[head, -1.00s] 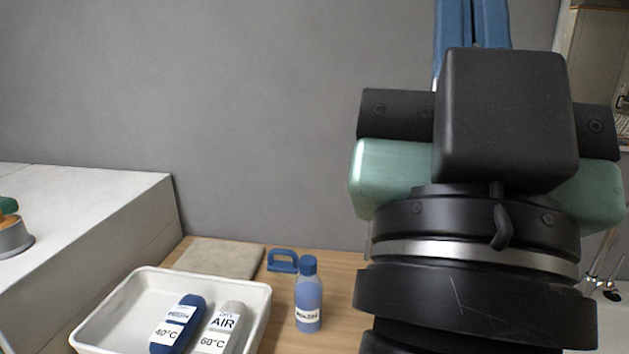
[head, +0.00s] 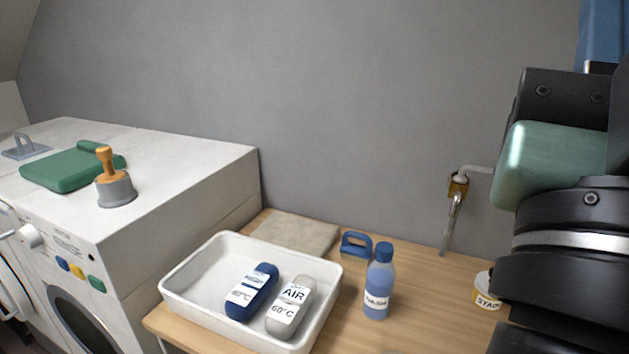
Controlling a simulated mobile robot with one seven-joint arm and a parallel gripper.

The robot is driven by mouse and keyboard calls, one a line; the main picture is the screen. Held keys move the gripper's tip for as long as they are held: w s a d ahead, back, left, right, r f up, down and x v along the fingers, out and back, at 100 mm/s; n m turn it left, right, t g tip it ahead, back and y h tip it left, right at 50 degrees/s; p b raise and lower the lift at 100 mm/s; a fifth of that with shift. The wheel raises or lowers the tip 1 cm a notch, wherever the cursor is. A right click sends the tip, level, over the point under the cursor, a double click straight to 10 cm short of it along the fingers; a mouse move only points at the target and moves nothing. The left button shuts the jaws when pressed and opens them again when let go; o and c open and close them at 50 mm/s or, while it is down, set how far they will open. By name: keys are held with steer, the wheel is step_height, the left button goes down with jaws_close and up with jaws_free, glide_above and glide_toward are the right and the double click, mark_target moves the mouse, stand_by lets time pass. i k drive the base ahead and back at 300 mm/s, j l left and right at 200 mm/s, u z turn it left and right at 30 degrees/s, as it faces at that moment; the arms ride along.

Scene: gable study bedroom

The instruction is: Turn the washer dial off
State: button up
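A white washer (head: 165,150) stands at the left, with part of its front panel and a dark round door in view. A pale round knob (head: 28,236), which looks like the dial, sticks out of the panel at the left edge. Its pointer setting is too small to read. Coloured buttons (head: 78,271) sit to its right.
A blue bottle (head: 378,285) and a tin (head: 487,292) stand nearby.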

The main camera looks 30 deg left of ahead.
mark_target(29, 237)
steer(key=k+j, duration=0.15)
steer(key=j, duration=0.4)
steer(key=k+j, duration=0.1)
steer(key=j, duration=0.45)
steer(key=k+j+u, duration=0.1)
steer(key=j, duration=0.4)
steer(key=k+j, duration=0.15)
steer(key=j, duration=0.4)
steer(key=k+j, duration=0.15)
steer(key=j, duration=0.4)
steer(key=k+j+u, duration=0.1)
steer(key=j, duration=0.45)
steer(key=k+j, duration=0.1)
steer(key=j, duration=0.45)
steer(key=k+j, duration=0.1)
steer(key=j, duration=0.5)
